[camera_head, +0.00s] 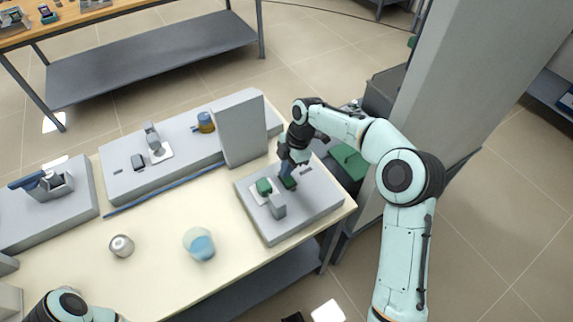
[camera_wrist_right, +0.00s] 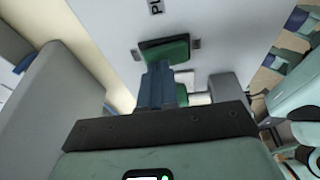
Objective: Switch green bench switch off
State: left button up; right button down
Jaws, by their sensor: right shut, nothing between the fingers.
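A grey panel box (camera_head: 310,205) sits on the right end of the cream bench. It carries a green switch (camera_head: 264,187), a grey upright block (camera_head: 277,208) and a second green piece (camera_head: 289,184) by my right fingertips. My right gripper (camera_head: 287,174) points down at that piece, shut and empty. In the right wrist view the shut fingers (camera_wrist_right: 160,85) overlap the near edge of a green rocker piece (camera_wrist_right: 168,48) on the light panel; whether they touch it I cannot tell. My left arm shows at the bottom left of the head view, its gripper out of view.
A tall grey block (camera_head: 240,130) stands left of my right gripper, beside a longer grey box (camera_head: 125,180). A glass beaker with blue liquid (camera_head: 199,245) and a small round jar (camera_head: 121,246) stand on the bench (camera_head: 160,222). A grey pillar (camera_head: 470,70) rises behind.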

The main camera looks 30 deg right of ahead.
jog(key=shift+w+f+g+p, duration=0.15)
jog(key=shift+w+g+p, duration=0.15)
jog(key=shift+w+p, duration=0.1)
jog(key=shift+w+f, duration=0.15)
jog(key=shift+s, duration=0.45)
jog(key=shift+s+b, duration=0.4)
jog(key=shift+b, duration=0.1)
jog(key=shift+s+r, duration=0.3)
pick_arm(q)
jog(key=shift+w+r, duration=0.25)
jog(key=shift+w, duration=0.1)
pick_arm(e)
jog(key=shift+w, duration=0.1)
